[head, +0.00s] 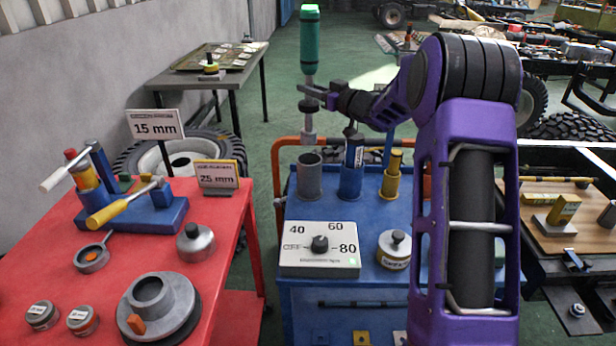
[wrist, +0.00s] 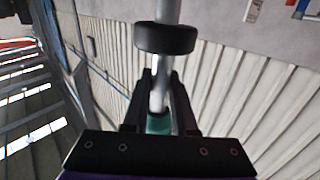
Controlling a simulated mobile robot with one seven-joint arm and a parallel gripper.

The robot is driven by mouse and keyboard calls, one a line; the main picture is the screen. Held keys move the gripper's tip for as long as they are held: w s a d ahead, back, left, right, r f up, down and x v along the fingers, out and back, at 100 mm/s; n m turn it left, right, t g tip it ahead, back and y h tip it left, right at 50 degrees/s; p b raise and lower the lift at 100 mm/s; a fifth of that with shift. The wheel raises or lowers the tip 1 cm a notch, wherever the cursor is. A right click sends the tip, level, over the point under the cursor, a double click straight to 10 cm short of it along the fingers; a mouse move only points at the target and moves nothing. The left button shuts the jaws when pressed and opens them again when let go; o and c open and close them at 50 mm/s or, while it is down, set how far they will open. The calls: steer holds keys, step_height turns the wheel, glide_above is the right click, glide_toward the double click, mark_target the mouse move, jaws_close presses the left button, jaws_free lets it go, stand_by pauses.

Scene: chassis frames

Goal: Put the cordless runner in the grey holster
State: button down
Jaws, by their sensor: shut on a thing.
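The cordless runner (head: 309,48) has a green body on top, a grey shaft and a dark collar. It hangs upright in my gripper (head: 318,94), which is shut on its shaft. The grey holster (head: 309,178) is an open cylinder at the back left of the blue cart top. The runner's lower tip shows just above the holster's mouth in the head view, apart from it; depth is hard to judge. In the wrist view, my gripper (wrist: 161,95) has its fingers around the shaft, with the runner's dark collar (wrist: 165,38) beyond and some green near the palm.
A blue holster (head: 351,178) and a yellow holster (head: 391,184) stand right of the grey one, both with something in them. A dial box (head: 320,262) and a lidded pot (head: 394,258) stand in front. A red table (head: 215,270) with several tools is at left.

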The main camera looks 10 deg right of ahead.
step_height(320, 180, down, 17)
steer(key=b, duration=0.2)
stand_by(0.4)
steer(key=shift+f, duration=0.15)
steer(key=shift+f+b, duration=0.15)
steer(key=shift+b, duration=0.15)
steer(key=c, duration=1.1)
jaws_free()
steer(key=shift+f, duration=0.2)
steer(key=shift+c, duration=0.2)
steer(key=o, duration=0.4)
steer(key=shift+r, duration=0.1)
steer(key=v, duration=1.2)
steer(key=shift+s+r+p, duration=0.1)
steer(key=shift+p, duration=0.25)
